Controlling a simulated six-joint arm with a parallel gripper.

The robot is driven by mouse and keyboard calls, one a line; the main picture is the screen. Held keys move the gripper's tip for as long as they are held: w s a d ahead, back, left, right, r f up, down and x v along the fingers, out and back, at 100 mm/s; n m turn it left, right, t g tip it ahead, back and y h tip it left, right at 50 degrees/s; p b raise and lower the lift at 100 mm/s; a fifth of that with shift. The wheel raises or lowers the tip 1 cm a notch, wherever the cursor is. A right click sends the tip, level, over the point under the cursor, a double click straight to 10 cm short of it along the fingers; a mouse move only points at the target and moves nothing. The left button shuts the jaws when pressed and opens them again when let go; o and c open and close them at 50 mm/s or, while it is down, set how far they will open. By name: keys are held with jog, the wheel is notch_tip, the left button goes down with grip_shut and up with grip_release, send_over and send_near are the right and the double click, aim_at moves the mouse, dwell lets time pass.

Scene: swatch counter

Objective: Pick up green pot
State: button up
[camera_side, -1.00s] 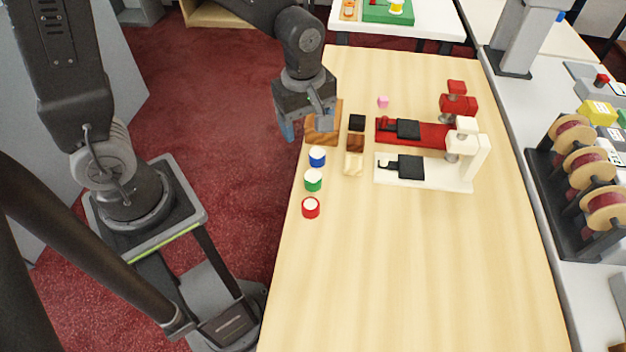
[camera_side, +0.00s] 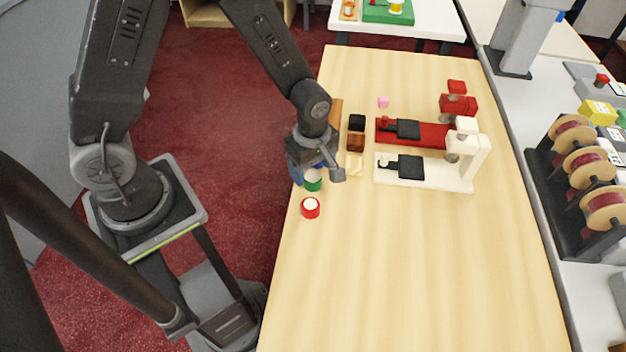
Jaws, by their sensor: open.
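The green pot (camera_side: 312,181) is a small round pot with a white top, standing upright near the left edge of the wooden table. My gripper (camera_side: 318,176) is open and low over the row of pots, with one finger on each side of the green pot in the picture. I cannot tell whether either finger touches it. A blue pot (camera_side: 319,165) just behind the green one is mostly hidden by my gripper. A red pot (camera_side: 310,208) with a white top stands in front, clear of the gripper.
Black (camera_side: 356,122), brown (camera_side: 355,141) and cream (camera_side: 354,164) blocks stand right of my gripper. A red device (camera_side: 425,133) and a white device (camera_side: 430,176) with black pads stand farther right. The table's front (camera_side: 410,270) is clear.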

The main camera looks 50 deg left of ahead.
aim_at(313, 177)
notch_tip(313, 177, down, 3)
jog(key=shift+w+f, duration=0.1)
jog(key=c, duration=1)
jog(key=shift+c, duration=0.2)
